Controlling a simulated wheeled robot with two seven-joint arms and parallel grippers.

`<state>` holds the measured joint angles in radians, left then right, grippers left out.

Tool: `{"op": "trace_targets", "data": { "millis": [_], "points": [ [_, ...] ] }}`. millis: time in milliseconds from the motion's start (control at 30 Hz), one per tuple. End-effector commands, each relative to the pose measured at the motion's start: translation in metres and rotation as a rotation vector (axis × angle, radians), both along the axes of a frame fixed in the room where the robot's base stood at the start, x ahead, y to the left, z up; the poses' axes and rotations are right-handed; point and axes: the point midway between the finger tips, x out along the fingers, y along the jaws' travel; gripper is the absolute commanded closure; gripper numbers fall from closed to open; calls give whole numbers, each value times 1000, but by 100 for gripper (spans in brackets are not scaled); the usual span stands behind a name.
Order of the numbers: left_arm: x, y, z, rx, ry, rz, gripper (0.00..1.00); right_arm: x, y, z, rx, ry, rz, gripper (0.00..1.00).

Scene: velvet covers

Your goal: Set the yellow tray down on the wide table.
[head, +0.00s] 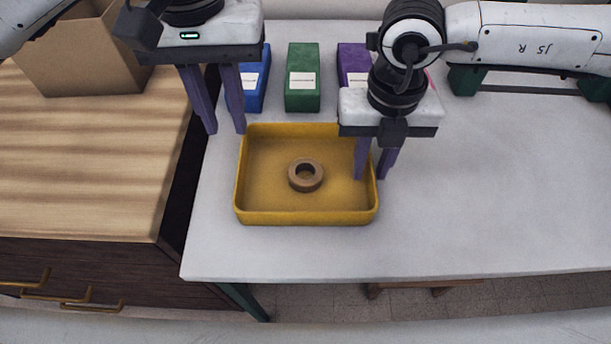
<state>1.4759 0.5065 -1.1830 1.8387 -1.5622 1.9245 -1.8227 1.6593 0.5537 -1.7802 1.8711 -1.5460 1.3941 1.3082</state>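The yellow tray (270,216) sits flat on the pale wide table (480,190), near its left front part. A brown ring (306,176) lies inside the tray. My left gripper (224,133) has its two purple fingers spread apart with nothing between them, beside the tray's far left corner. My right gripper (372,179) is at the tray's right wall, one finger on the inner side and one on the outer side. A gap shows between these fingers, but whether they press on the wall is unclear.
A blue box (256,82), a green box (302,80) and a purple box (353,65) stand behind the tray. A wooden cabinet (90,150) with a cardboard box (85,60) is at left. The table's right side is clear up to a dark green rack (465,80).

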Motion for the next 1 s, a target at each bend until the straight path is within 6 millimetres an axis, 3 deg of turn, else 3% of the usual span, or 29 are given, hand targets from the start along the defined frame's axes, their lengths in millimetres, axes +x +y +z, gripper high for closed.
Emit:
{"op": "trace_targets", "data": {
  "millis": [600, 1000],
  "points": [
    [0, 0, 1, 0, 0, 0, 78, 1, 0, 108, 1, -3, -1, 78],
    [0, 0, 1, -1, 0, 0, 78, 0, 0, 118, 0, -1, 0, 78]
  ]
}}
